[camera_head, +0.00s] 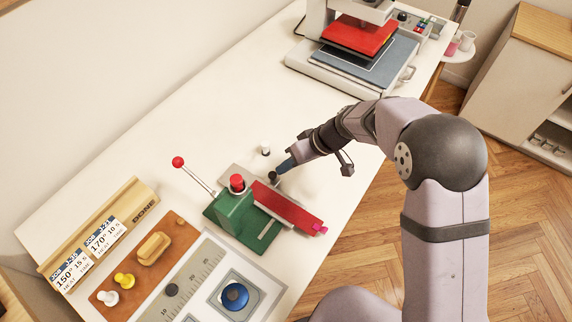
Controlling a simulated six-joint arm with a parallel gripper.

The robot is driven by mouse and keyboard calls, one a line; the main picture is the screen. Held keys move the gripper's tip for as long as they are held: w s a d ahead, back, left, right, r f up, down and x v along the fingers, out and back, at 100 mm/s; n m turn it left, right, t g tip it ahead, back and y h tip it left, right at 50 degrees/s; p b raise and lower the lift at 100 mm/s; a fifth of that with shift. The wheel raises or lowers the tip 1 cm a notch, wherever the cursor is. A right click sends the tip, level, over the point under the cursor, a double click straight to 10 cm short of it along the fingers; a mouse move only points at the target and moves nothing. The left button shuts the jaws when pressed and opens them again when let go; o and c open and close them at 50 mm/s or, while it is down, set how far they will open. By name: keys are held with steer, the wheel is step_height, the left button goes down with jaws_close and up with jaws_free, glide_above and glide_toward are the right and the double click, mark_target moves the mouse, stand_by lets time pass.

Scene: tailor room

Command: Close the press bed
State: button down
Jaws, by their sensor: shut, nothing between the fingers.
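The heat press (345,12) stands at the back of the table, with a red upper plate (359,38) raised over a grey-blue press bed (385,62). The bed sits in a pale frame and extends forward and right from beneath the red plate. A handle (405,76) shows at the frame's right end. My gripper (283,168) is shut and empty, well in front of the press and apart from the bed. It is low beside a dark knob (273,177) on the small green press; I cannot tell whether they touch.
A small green press (236,214) with a red-knobbed lever (178,162) and a red strip (290,207) stands mid-table. A small white-topped cylinder (265,150) is near my gripper. Wooden trays and a ruled mat (207,258) lie at front left. Open tabletop (225,110) lies behind.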

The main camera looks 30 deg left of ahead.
steer(key=s+b, duration=0.5)
steer(key=s, duration=0.2)
steer(key=shift+f, duration=0.15)
steer(key=shift+s+d, duration=0.1)
steer(key=shift+s, duration=0.15)
steer(key=shift+w, duration=0.1)
steer(key=w, duration=0.1)
steer(key=w+d, duration=0.1)
steer(key=w+r+b, duration=0.1)
steer(key=w, duration=0.1)
steer(key=shift+d, duration=0.35)
steer(key=b+v, duration=0.2)
steer(key=v, duration=0.8)
steer(key=shift+s+r, duration=0.15)
steer(key=shift+s, duration=0.1)
